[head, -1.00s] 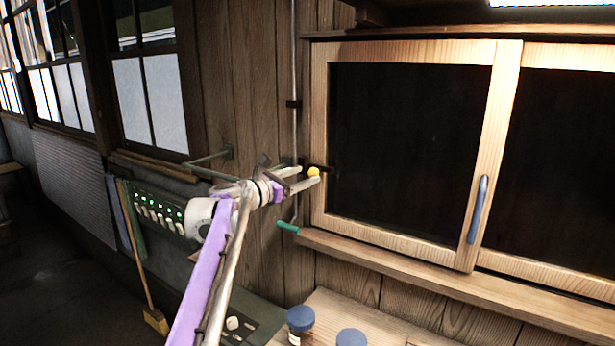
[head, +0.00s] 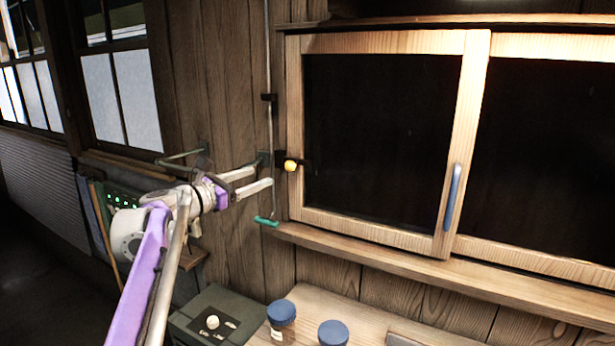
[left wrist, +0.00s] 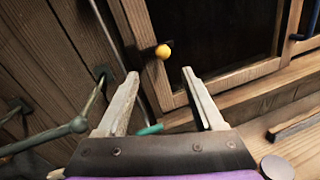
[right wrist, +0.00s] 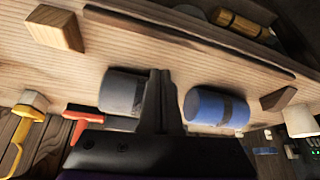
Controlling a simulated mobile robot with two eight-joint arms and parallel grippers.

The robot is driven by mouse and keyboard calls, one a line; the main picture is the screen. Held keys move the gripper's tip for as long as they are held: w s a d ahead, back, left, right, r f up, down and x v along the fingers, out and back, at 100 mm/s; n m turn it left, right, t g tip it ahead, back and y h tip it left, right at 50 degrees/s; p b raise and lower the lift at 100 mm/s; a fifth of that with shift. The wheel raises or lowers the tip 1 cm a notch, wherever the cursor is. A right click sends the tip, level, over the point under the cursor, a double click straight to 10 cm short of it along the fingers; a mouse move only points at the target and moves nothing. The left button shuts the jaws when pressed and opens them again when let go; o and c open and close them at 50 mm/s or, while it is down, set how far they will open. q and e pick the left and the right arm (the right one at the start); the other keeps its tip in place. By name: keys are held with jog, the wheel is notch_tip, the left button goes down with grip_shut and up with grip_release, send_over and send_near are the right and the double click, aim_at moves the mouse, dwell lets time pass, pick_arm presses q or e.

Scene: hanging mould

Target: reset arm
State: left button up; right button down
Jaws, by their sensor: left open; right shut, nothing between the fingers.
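My left gripper (head: 264,176) is open and empty, its fingers pointing right toward a yellow knob (head: 290,165) on a dark lever at the left edge of the wooden sliding door (head: 295,120). The fingertips are apart from the knob. In the left wrist view the open left gripper (left wrist: 160,76) shows both pale fingers, with the yellow knob (left wrist: 163,51) beyond the gap. My right gripper (right wrist: 161,76) shows only in the right wrist view, shut and empty, in front of a grey cylinder (right wrist: 123,92) and a blue cylinder (right wrist: 216,108). Contact there is unclear.
A vertical rod with a green handle (head: 266,221) hangs beside the door frame. A green bracket (head: 182,155) sticks out from the wall. Blue-lidded jars (head: 281,312) stand on the bench below. Wooden blocks (right wrist: 57,28) lie near the right gripper.

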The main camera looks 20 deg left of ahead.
pick_arm(q)
jog(key=s+d+f+m+g+y, duration=0.1)
jog(key=s+d+f+m+g, duration=0.3)
jog(key=s+d+f+m, duration=0.6)
jog(key=s+d+f+m+g, duration=0.45)
jog(key=s+d+f, duration=0.3)
jog(key=f, duration=0.35)
jog(key=s+a+f+m+g+y, duration=0.2)
jog(key=s+f+m+y, duration=0.4)
jog(key=s+f+m, duration=0.8)
jog(key=s+a+f, duration=0.1)
jog(key=s+f, duration=0.4)
jog(key=s, duration=0.1)
jog(key=shift+a+f, duration=0.2)
